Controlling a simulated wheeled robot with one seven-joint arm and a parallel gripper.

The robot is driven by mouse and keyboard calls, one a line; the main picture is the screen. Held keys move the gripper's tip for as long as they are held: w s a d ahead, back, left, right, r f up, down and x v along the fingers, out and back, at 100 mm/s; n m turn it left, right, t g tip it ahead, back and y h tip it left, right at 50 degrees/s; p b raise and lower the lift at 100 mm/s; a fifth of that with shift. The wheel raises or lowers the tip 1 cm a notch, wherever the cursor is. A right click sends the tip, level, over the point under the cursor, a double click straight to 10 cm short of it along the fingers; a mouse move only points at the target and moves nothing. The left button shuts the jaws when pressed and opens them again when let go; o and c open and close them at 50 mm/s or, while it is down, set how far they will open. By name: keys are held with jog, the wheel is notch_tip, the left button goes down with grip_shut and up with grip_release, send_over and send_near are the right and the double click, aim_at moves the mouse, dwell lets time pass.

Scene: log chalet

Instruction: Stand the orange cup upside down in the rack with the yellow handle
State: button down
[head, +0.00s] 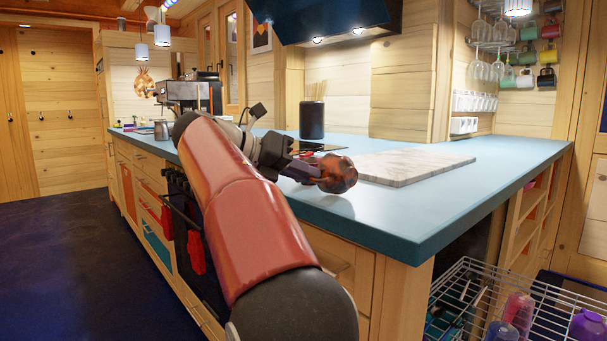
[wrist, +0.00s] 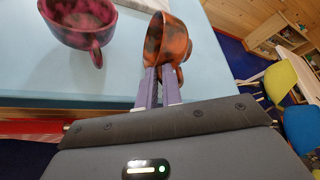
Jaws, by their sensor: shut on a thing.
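The orange cup (wrist: 172,38), mottled with dark brown, is at the tips of my gripper (wrist: 158,88) in the wrist view. The two fingers are shut on its near side, beside its handle. In the head view the cup (head: 340,174) is held out above the front edge of the blue counter, its shape tilted; which way its mouth faces is unclear there. My gripper (head: 308,170) reaches it from the left. A wire rack (head: 478,275) stands low at the right, below the counter. No yellow handle shows on it.
A pinkish-red cup (wrist: 80,22) is left of the held cup in the wrist view. A marble board (head: 415,166) lies on the blue counter (head: 470,190). The rack holds a pink item (head: 519,308) and a purple item (head: 588,327). The counter's right end is clear.

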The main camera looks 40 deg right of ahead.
jog(key=c, duration=1.5)
grip_release()
jog(key=p+v, duration=0.2)
jog(key=v, duration=0.6)
jog(key=shift+p, duration=0.4)
jog(key=shift+d, duration=0.1)
